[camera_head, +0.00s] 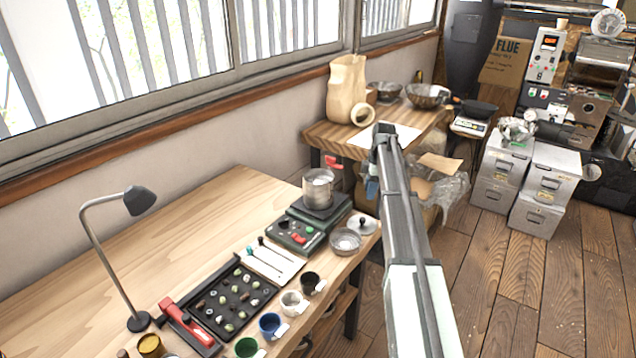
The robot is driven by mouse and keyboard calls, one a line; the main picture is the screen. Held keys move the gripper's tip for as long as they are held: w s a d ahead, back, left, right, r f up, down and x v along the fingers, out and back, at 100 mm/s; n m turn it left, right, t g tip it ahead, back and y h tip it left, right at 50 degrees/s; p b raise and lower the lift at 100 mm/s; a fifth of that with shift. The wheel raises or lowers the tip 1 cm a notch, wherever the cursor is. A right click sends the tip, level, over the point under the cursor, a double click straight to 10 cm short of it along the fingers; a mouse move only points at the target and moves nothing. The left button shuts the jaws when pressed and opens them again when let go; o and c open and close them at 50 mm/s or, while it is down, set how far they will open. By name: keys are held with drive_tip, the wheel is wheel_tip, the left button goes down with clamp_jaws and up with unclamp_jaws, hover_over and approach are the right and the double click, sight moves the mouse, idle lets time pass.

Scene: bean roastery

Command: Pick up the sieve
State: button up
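I cannot tell for certain which thing is the sieve. A small shallow round metal dish (346,241), which may be a sieve, sits at the right edge of the near wooden table, beside a lid with a dark knob (362,223). Two round dark bowl-like things, a larger one (428,95) and a smaller one (385,90), stand on the far table; their mesh or solid make is too small to tell. My gripper (384,132) is at the far end of my raised arm, in front of the far table. Its fingers are too small to read, and nothing shows held in it.
The near table (215,215) bears a metal pot (318,188) on a burner, a black sample tray (222,302), several cups and a lamp (139,200). A paper bag (346,88) stands on the far table.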

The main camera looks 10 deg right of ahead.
drive_tip(key=w+a+r+n, duration=0.4)
drive_tip(key=w+a+r, duration=0.3)
drive_tip(key=a, duration=0.1)
wheel_tip(320, 180, up, 9)
drive_tip(key=n+h, duration=0.1)
drive_tip(key=n, duration=0.4)
hover_over(308, 173)
drive_tip(key=f, duration=0.8)
drive_tip(key=shift+s, duration=0.3)
drive_tip(key=shift+w+d+f, duration=0.1)
drive_tip(key=shift+w+f, duration=0.1)
drive_tip(key=shift+f, duration=1.25)
drive_tip(key=shift+w+f, duration=0.15)
drive_tip(key=shift+f, duration=1.3)
drive_tip(key=shift+c, duration=0.3)
